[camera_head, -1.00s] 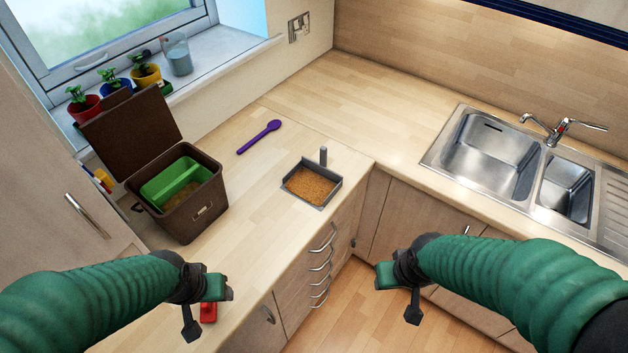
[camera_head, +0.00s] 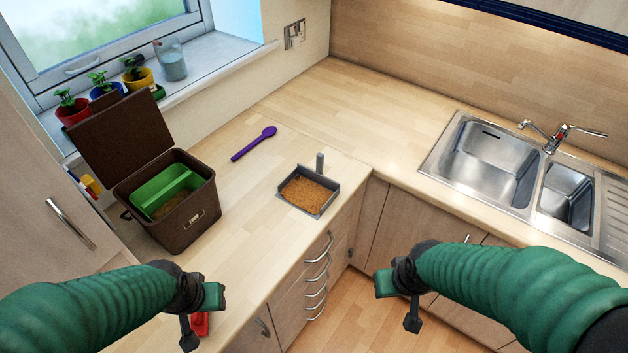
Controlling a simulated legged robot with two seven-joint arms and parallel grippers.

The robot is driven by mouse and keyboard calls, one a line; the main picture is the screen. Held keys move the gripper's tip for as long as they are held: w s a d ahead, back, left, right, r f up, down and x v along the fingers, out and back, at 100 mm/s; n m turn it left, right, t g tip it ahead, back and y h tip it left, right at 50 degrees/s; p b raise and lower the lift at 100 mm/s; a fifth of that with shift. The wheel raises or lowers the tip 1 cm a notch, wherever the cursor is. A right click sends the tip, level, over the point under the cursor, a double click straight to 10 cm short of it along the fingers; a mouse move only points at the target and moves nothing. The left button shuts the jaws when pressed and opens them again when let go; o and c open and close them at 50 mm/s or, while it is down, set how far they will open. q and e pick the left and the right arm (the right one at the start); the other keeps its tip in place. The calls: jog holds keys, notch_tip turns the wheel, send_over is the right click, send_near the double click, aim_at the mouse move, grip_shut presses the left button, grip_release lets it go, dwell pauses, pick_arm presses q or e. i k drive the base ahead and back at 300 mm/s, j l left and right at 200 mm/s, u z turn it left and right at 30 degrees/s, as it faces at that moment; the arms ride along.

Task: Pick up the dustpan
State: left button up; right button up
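The grey dustpan (camera_head: 335,202) lies on the wooden counter near its front edge, with a brown granular material (camera_head: 303,194) in it. Its short grey handle (camera_head: 320,162) stands up at the far side. My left gripper (camera_head: 202,318) is at the lower left, over the counter and well short of the dustpan. My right gripper (camera_head: 398,302) is in front of the counter, above the floor, to the lower right of the dustpan. Both grippers' fingers stand apart with nothing between them. Neither touches the dustpan.
A brown bin (camera_head: 190,229) with its lid open and a green insert stands on the left. A purple spoon (camera_head: 254,143) lies behind the dustpan. A red object (camera_head: 201,326) is partly hidden by my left gripper. A sink (camera_head: 487,160) is at right. Counter around the dustpan is clear.

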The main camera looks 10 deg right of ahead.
aim_at(307, 190)
jog(key=i+l+u, duration=0.15)
jog(key=i+l, duration=0.15)
jog(key=i+l+u, duration=0.15)
jog(key=i+l, duration=0.15)
jog(key=l, duration=0.2)
jog(key=i+l+u, duration=0.15)
jog(key=l, duration=0.3)
jog(key=i+u, duration=0.1)
jog(key=u, duration=1.3)
